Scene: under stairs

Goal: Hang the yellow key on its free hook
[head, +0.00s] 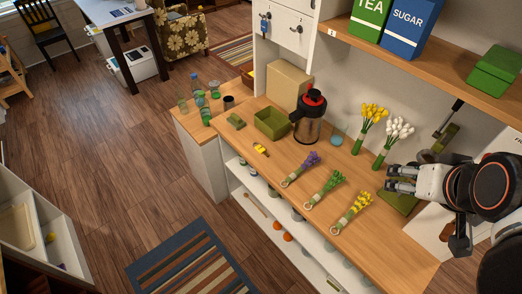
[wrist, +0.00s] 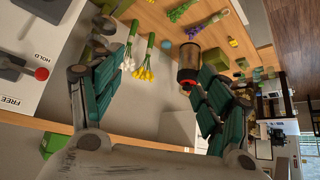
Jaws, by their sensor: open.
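The yellow key (head: 261,149) lies on the wooden counter (head: 335,172), in front of the green open box. An empty-looking dark hook (head: 297,29) is on the white cabinet panel at the top. A blue key (head: 265,24) hangs from another hook to its left. My gripper (head: 388,179) is open and empty over the right part of the counter, far to the right of the yellow key. Its two spread fingers also show in the wrist view (wrist: 155,60), with nothing between them.
A dark jug with a red top (head: 311,118) stands right of the green box (head: 271,123). Several flower bundles (head: 327,187) lie along the counter; yellow and white bunches (head: 371,116) are near the wall. A shelf with tins (head: 407,27) overhangs the back.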

